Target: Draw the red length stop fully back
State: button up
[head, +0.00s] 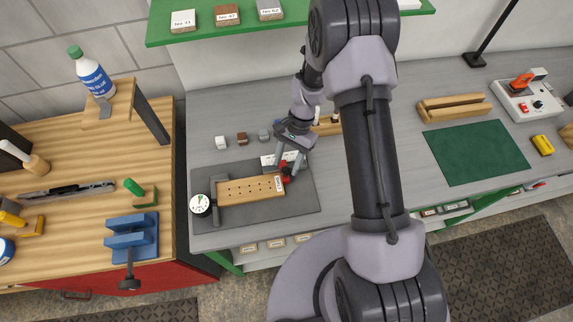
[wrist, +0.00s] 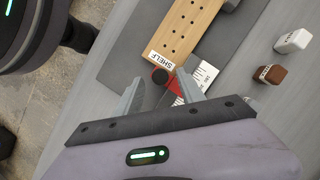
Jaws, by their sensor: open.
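The red length stop (head: 285,171) sits at the right end of a drilled wooden board (head: 243,190), by the board's SHELF label. In the wrist view the red stop (wrist: 174,88) shows partly between my fingers, with a black round knob (wrist: 160,76) on it. My gripper (wrist: 160,90) is open, one finger on each side of the stop. The knob appears between or just beyond the fingertips; I cannot tell whether either finger touches. A white printed scale (wrist: 204,76) lies beside the stop. In the head view my gripper (head: 290,164) is over the stop and partly hides it.
A round dial gauge (head: 200,204) stands at the board's left end on a dark grey mat (head: 300,202). A green mat (head: 472,152) lies to the right. A blue vise (head: 131,238) is on the left bench.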

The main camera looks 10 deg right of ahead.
jog(key=shift+x, duration=0.75)
grip_shut()
jog(key=shift+w+d, duration=0.1)
dwell(0.8)
